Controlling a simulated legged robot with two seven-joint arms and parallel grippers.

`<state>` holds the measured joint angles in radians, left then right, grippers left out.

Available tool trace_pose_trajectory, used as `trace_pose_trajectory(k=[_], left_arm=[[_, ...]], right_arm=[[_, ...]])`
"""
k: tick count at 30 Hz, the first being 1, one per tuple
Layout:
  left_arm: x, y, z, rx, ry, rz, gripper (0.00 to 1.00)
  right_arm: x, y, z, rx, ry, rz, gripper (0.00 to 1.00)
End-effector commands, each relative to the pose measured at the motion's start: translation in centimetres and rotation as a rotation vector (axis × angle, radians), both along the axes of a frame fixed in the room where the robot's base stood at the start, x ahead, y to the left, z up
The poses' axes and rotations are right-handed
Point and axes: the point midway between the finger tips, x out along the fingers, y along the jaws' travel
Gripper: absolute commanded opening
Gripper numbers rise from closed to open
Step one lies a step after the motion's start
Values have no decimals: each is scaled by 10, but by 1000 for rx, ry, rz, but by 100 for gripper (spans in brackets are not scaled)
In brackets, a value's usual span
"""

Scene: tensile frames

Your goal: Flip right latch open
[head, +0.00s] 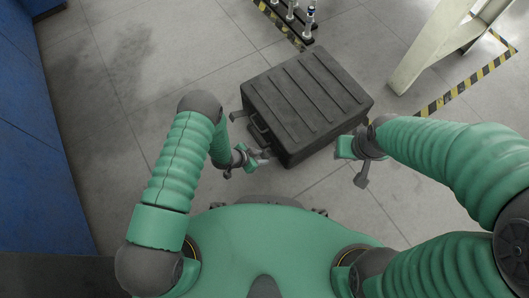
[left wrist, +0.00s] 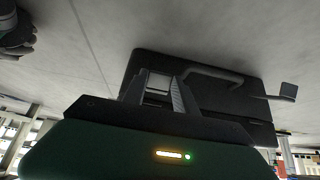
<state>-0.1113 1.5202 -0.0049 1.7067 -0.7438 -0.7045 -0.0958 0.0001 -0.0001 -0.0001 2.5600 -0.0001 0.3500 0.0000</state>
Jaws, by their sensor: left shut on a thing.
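A dark ribbed case (head: 305,95) lies on the floor in the head view, its front side facing lower left. Its handle (head: 257,131) is on that side and also shows in the left wrist view (left wrist: 215,75). The left latch (head: 236,116) sticks out from the case; it also shows in the left wrist view (left wrist: 288,91). My left gripper (head: 260,156) is at the near end of the front side, shut on the right latch, which the fingers (left wrist: 162,88) mostly hide. My right gripper (head: 358,165) is apart from the case, beside its right corner; its jaw state is unclear.
A blue cabinet (head: 35,150) stands at the left. A pale metal frame (head: 440,50) stands at upper right by yellow-black floor tape (head: 465,82). A rack with several small posts (head: 295,15) is behind the case. The floor left of the case is clear.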

Motion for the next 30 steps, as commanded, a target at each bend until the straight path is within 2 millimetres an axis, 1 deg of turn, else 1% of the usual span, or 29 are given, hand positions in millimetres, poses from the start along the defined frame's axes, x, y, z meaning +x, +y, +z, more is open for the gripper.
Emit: trace_pose_trajectory(k=[1,3,12,21,30], left_arm=[[-4,6,-10,-32,-19,6,0],[-6,9,-16,-82,-58,7,0],[-12,17,-37,-257,-188,5,0],[-14,19,-45,-344,-255,1,0],[-15,20,-46,-361,-266,1,0]], right_arm=[[0,0,-7,0,0,0,36],[0,0,-13,0,0,0,36],[0,0,-39,0,0,0,36],[0,0,-53,0,0,0,36],[0,0,-55,0,0,0,36]])
